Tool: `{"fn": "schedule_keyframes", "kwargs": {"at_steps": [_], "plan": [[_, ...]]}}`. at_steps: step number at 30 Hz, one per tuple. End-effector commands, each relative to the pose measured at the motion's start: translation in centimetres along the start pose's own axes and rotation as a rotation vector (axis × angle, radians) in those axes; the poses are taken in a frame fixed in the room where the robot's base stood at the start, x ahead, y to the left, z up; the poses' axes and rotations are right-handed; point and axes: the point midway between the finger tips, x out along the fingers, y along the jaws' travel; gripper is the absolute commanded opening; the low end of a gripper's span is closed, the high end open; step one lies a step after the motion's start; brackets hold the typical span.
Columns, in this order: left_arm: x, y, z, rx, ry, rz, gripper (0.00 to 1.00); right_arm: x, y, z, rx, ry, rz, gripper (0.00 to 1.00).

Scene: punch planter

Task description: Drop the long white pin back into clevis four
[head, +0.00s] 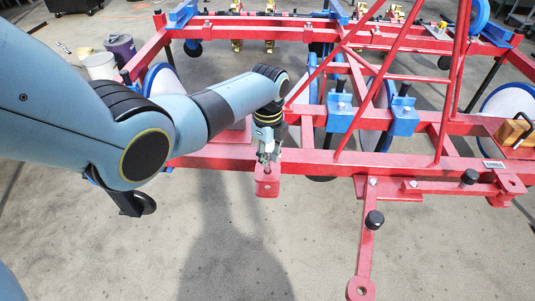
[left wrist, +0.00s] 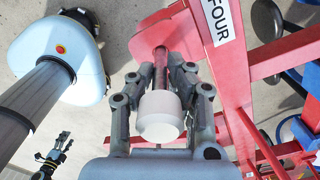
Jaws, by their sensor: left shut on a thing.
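My left gripper (head: 268,150) is over the red clevis (head: 267,186) at the near edge of the red frame. In the left wrist view the white round head of the pin (left wrist: 159,117) sits between the fingers of my left gripper (left wrist: 160,70), which are shut on the pin. The clevis shows just beyond the fingertips, beside a label reading FOUR (left wrist: 221,18). The pin's lower end is hidden, so I cannot tell whether it is in the hole. My right gripper (left wrist: 62,143) shows small at the lower left of the left wrist view, empty, its fingers apart.
The red planter frame (head: 450,163) spans the view, with slanted red bars and blue-rimmed wheels (head: 510,105) behind. A red drawbar (head: 366,245) juts toward me, right of the clevis. Buckets (head: 101,66) stand at the back left. The near floor is clear.

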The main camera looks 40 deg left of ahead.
Motion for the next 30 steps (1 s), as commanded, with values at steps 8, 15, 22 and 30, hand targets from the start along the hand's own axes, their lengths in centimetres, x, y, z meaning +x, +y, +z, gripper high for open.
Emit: {"fn": "schedule_keyframes", "kwargs": {"at_steps": [8, 15, 22, 30], "plan": [[0.8, 0.0, 0.0, 0.0, 0.0, -0.001, 0.0, 0.6, 0.1, 0.1, -0.001, -0.002, 0.002, 0.6], [1.4, 0.0, 0.0, 0.0, 0.0, 0.0, 0.0, 1.0, 0.1, 0.2, -0.001, -0.003, 0.002, 0.6], [1.9, 0.0, 0.0, 0.0, 0.0, 0.0, 0.0, 1.4, 0.1, 0.3, -0.001, -0.004, 0.002, 0.6], [2.6, -0.1, 0.0, 0.0, 0.0, 0.0, 0.0, 1.9, 0.0, 0.5, -0.001, -0.006, 0.002, 0.6]]}}
